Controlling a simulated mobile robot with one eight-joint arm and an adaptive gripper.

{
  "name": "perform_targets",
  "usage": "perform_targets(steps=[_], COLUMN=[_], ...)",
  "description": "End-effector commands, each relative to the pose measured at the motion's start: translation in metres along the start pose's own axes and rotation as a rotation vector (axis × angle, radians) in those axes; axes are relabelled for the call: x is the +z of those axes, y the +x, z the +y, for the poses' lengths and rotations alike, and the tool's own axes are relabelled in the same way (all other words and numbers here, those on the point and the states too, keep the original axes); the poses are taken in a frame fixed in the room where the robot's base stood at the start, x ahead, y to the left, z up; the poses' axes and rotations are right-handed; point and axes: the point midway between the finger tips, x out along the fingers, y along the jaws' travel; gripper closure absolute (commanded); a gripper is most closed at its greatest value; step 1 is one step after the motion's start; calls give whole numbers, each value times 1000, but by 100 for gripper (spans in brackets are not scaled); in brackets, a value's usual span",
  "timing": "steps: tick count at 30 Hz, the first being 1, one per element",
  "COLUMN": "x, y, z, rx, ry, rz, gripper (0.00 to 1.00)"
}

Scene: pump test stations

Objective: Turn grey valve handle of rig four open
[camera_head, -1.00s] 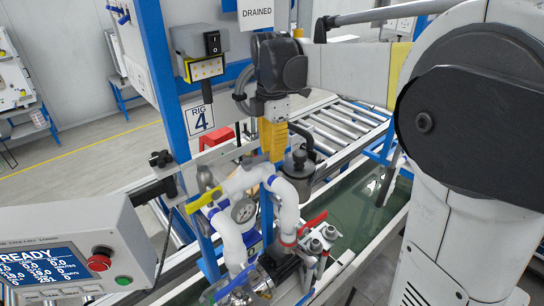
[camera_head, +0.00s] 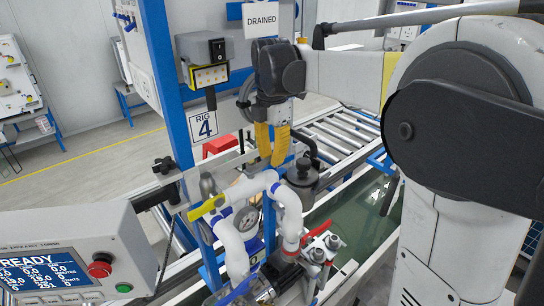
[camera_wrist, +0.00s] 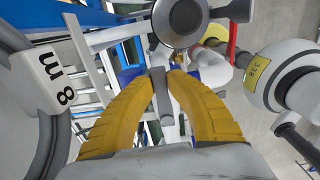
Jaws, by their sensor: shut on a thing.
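My gripper (camera_head: 271,160) points down at rig four, just behind the white pipes, with its two yellow fingers side by side. In the wrist view, the gripper (camera_wrist: 165,75) is shut on the grey valve handle (camera_wrist: 161,97), a narrow grey bar between the fingers. The bar runs toward a round dark-grey body (camera_wrist: 178,20) beyond the fingertips. In the head view, I cannot make out the handle at the fingertips.
White pipes (camera_head: 285,197) with a yellow handle (camera_head: 207,207) and a red handle (camera_head: 318,232) stand close in front. A dark-lidded grey pot (camera_head: 303,177) is right of the fingers. A control box (camera_head: 75,255) fills the lower left. A roller conveyor (camera_head: 345,130) lies behind.

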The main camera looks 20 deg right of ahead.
Motion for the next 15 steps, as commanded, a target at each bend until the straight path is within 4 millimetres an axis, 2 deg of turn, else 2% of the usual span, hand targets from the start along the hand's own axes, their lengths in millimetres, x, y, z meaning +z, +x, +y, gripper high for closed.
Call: perform_targets(steps=[1, 3, 11, 15], x=[-1, 0, 0, 0], y=[1, 0, 0, -8], z=[0, 0, 0, 0], rx=[0, 0, 0, 0], ry=[-1, 0, 1, 1], rz=[1, 1, 1, 0], gripper=[75, 58, 58, 58])
